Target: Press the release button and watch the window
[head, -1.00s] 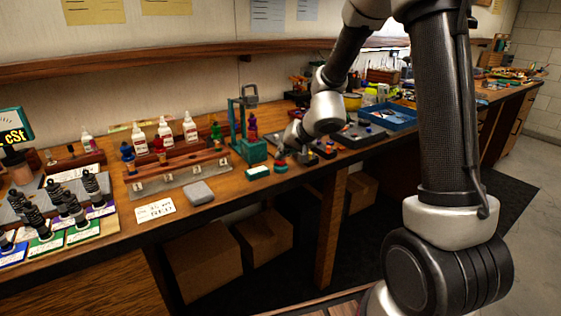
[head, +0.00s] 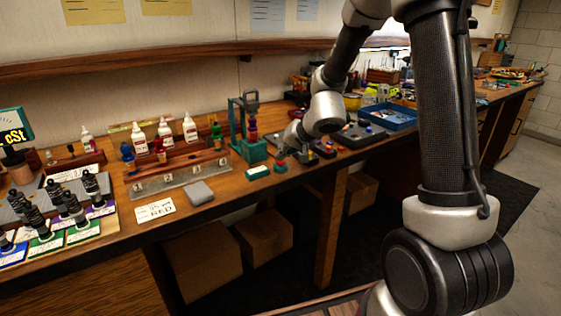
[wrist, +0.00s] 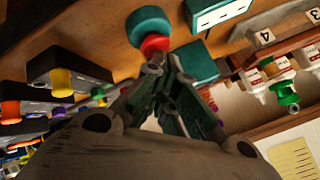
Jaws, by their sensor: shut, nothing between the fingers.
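The release button is a red cap (wrist: 155,44) on a round teal base (wrist: 150,24) in the wrist view; its base also shows at the bench's front edge in the head view (head: 281,169). My gripper (wrist: 164,65) is shut and empty, with its fingertips at the red cap; I cannot tell whether they touch it. In the head view my gripper (head: 282,154) points down above the button, partly hiding it. A small teal box (head: 258,172) lies left of the button. In the wrist view its pale window (wrist: 217,14) bears short dark dashes.
A teal stand (head: 248,150) with a purple piece (head: 253,124) stands just behind the button. Dark blocks with coloured knobs (wrist: 62,80) lie close on the other side. White bottles (head: 165,132), a grey pad (head: 199,193) and a card (head: 155,209) are farther left.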

